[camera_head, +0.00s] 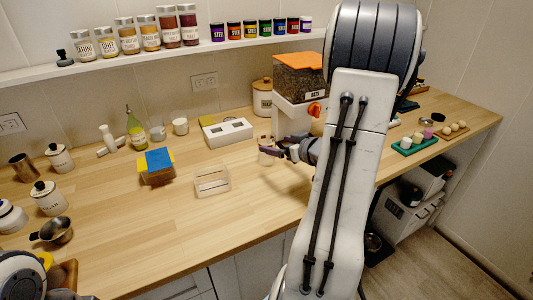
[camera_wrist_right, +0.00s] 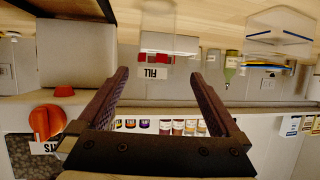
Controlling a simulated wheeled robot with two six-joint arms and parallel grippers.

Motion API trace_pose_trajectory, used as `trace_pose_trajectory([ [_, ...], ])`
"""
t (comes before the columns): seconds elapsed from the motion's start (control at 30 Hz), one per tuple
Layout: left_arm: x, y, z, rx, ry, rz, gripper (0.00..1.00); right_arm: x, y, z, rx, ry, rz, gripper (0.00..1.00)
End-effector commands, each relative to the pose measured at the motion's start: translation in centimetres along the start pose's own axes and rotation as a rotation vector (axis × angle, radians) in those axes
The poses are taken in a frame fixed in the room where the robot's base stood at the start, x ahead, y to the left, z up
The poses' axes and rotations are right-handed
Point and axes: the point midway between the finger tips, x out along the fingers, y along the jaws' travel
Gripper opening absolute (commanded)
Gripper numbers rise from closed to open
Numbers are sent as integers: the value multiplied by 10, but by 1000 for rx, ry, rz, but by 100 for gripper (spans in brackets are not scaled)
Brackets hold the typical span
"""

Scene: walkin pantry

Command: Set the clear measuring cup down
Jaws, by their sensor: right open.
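The clear measuring cup (camera_head: 266,154) is on the wooden counter, just left of my right gripper's tips in the head view. It looks upright. In the right wrist view, which is upside down, the cup (camera_wrist_right: 172,28) is just beyond the fingertips, near a red mark and the word FILL. My right gripper (camera_head: 279,149) is open, with a wide empty gap between its fingers (camera_wrist_right: 161,75) in the wrist view. Whether a finger touches the cup is unclear. My left gripper is out of view; only part of that arm shows at bottom left.
An oats dispenser (camera_head: 297,82) with an orange knob stands right behind the gripper. A clear open bin (camera_head: 212,183) and a blue-and-yellow sponge stack (camera_head: 157,167) are to the left. A white scale-like box (camera_head: 227,132) is behind. The counter's front middle is clear.

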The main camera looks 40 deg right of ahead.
Motion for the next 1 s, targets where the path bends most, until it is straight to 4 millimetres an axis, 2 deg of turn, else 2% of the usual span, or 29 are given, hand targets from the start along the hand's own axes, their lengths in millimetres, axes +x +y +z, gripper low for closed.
trace_pose_trajectory([
  [0.03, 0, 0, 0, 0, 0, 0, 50, 9, -1, 0, 0, -1, -3, 100],
  [0.27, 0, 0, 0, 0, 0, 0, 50, 27, 1, -1, -1, -2, 0, 100],
  [0.6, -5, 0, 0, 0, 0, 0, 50, 72, 6, -4, -1, -2, 0, 100],
  [0.87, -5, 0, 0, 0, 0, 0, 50, 75, 6, -4, -1, -1, 2, 100],
  [0.9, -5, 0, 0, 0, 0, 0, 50, 75, 6, -4, -1, -1, 2, 92],
  [0.97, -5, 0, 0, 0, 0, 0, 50, 75, 6, -4, -1, -1, 2, 69],
  [1.0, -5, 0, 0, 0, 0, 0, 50, 75, 6, -4, -1, -1, 2, 54],
])
